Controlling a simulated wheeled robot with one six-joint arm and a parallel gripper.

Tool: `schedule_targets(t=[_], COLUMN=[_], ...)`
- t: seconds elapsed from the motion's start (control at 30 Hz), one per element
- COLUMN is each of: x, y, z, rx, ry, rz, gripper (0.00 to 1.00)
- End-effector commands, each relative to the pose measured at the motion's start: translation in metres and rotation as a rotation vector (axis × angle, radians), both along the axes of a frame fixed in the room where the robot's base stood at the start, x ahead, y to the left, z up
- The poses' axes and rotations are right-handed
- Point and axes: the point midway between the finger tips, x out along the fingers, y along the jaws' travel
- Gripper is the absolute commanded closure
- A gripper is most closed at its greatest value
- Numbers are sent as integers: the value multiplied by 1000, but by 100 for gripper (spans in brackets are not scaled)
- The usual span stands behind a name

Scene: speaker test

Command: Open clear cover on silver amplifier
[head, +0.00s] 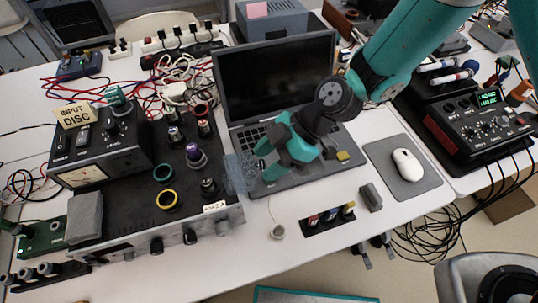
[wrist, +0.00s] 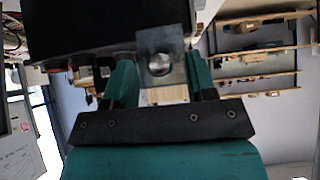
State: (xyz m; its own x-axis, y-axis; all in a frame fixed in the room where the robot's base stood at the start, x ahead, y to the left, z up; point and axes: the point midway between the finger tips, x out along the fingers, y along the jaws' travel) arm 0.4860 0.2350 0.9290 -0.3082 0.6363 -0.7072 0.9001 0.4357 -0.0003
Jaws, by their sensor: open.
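The silver amplifier (head: 125,250) stands on the left of the table in the head view, with a dark top and a silver front panel. The clear cover (head: 236,172) is a see-through plate at the amplifier's right side, near its back right part. My gripper (head: 259,162) is over the laptop, just right of the cover, with its teal fingers pointing left at it. In the wrist view my open fingers (wrist: 162,80) stand on either side of the grey see-through cover (wrist: 160,48), which has a round knob behind it. I cannot tell whether the fingers touch it.
An open laptop (head: 275,78) lies under my arm. Rings, knobs and a meter box (head: 85,150) crowd the amplifier's top. A mouse (head: 407,164) on a grey pad and a black device (head: 475,130) are at right.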

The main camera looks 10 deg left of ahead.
Motion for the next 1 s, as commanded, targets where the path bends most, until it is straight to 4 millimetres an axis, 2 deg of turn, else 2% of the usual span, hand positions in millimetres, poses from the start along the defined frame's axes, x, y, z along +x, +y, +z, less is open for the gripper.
schedule_targets(t=[0.23, 0.27, 0.4, 0.47, 0.5, 0.67, 0.83, 1.0], x=[0, 0, 0, 0, 0, -1, -5, -5], y=[1, 1, 1, 1, 0, 2, 10, 12], z=[-1, -1, -1, -1, -1, 4, 17, 19], rx=[0, 0, 0, 0, 0, -19, -127, -181], ry=[-1, -1, -1, -1, -1, -11, -67, -89], rz=[-1, -1, -1, -1, -1, 2, 6, -1], gripper=[49, 51, 83, 97, 100, 100, 100, 100])
